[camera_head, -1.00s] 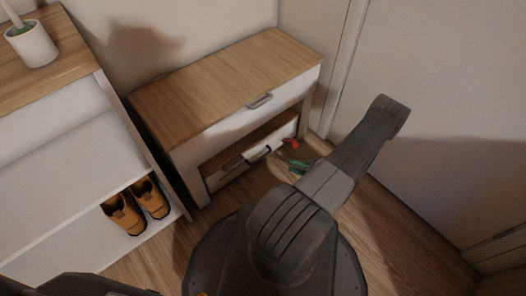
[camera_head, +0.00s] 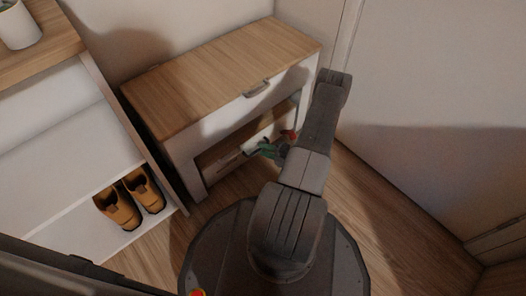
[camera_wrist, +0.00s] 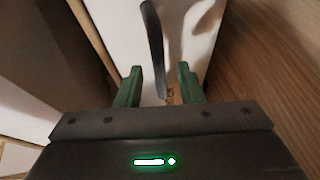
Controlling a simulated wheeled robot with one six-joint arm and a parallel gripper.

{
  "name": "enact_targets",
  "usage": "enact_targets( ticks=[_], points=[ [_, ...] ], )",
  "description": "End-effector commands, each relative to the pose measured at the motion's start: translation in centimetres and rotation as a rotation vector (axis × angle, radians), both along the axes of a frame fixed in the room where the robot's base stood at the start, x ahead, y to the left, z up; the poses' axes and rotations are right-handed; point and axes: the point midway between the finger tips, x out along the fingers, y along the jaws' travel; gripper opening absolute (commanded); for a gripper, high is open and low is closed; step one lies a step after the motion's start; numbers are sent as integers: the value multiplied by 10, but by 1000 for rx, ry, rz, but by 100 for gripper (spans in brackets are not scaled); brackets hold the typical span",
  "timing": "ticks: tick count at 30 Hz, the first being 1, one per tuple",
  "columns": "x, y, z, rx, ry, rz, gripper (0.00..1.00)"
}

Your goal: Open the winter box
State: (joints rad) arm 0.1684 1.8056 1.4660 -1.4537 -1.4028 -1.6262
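A low cabinet with a wood top (camera_head: 215,75) has a white upper drawer with a grey handle (camera_head: 257,89). In the lower opening is a pale front (camera_head: 228,163), partly hidden by my arm; I cannot tell for sure that it is the winter box. My gripper (camera_head: 272,150) has green and red parts and is at this lower front. In the wrist view my gripper (camera_wrist: 160,72) has two green fingers apart, facing a white panel (camera_wrist: 112,25). A dark curved handle (camera_wrist: 154,45) runs between the fingers. Dark marks, perhaps lettering, show near its lower end.
An open white shelf (camera_head: 60,140) with a wood top stands at the left, holding orange shoes (camera_head: 130,200). A white pot (camera_head: 18,27) is on it. A pale wall or door (camera_head: 430,90) is at the right. Bare wood floor (camera_head: 390,225) lies in front.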

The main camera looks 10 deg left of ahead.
Motion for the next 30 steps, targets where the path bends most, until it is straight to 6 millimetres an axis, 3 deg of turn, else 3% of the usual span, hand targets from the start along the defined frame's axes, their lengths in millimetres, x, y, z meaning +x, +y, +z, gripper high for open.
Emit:
enact_targets(
  ticks=[6,14,15,20,30],
  points=[
    [3,12,-2,0,0,0,34],
    [3,12,-2,1,0,0,34],
    [3,12,-2,1,0,0,32],
    [3,12,-2,0,0,0,1],
    [4,11,-2,0,0,-1,0]
  ],
)
